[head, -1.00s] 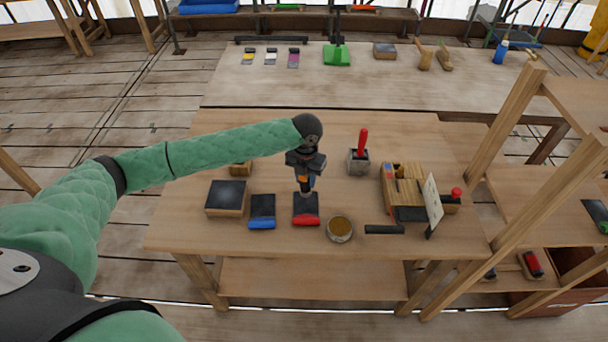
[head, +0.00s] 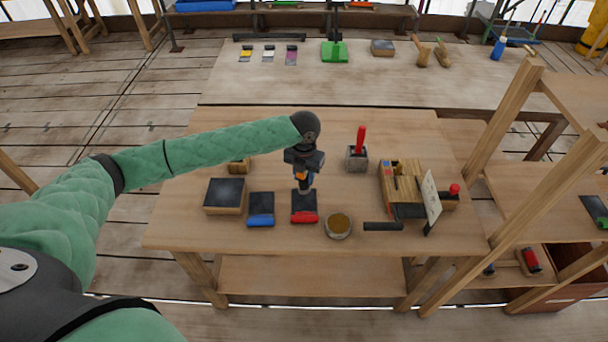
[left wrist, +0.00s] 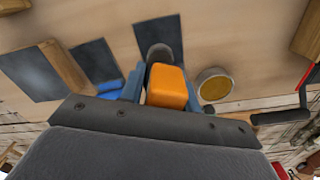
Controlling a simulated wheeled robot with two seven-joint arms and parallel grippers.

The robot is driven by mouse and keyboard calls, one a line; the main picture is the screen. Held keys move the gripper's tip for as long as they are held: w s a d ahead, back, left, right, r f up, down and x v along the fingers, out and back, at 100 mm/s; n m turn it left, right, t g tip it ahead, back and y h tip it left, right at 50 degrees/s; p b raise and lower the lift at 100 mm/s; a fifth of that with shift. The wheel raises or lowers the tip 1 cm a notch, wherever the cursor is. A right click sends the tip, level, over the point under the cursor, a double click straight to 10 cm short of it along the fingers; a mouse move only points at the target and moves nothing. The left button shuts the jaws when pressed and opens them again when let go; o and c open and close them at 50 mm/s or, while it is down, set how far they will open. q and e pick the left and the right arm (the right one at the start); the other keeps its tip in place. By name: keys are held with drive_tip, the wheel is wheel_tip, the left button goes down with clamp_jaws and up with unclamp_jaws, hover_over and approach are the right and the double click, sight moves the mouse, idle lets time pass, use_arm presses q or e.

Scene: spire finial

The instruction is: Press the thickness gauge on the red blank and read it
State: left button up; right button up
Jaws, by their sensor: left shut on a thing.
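The red blank (head: 304,217) lies on the near table, a dark plate with a red near end. It also shows in the left wrist view as a dark plate (left wrist: 165,32), its red end hidden behind the gauge and gripper. My left gripper (head: 302,177) points down over it. It is shut on the thickness gauge (left wrist: 167,86), an orange block with a grey round foot. The foot is over the dark part of the plate; I cannot tell for certain whether it touches. No reading is visible. My right gripper is not in view.
The blue blank (head: 261,220) lies just left, beside a dark-topped block (head: 225,195). A round bowl (head: 338,225) stands close on the right. A grey holder with a red handle (head: 358,155) and a wooden fixture with a card (head: 405,185) stand further right.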

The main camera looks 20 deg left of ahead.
sight(304, 184)
use_arm(q)
drive_tip(key=shift+f+b, duration=0.8)
drive_tip(key=shift+f, duration=1.5)
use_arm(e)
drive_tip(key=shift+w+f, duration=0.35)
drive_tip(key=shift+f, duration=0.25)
use_arm(q)
drive_tip(key=o, duration=1.1)
drive_tip(key=shift+o, duration=0.2)
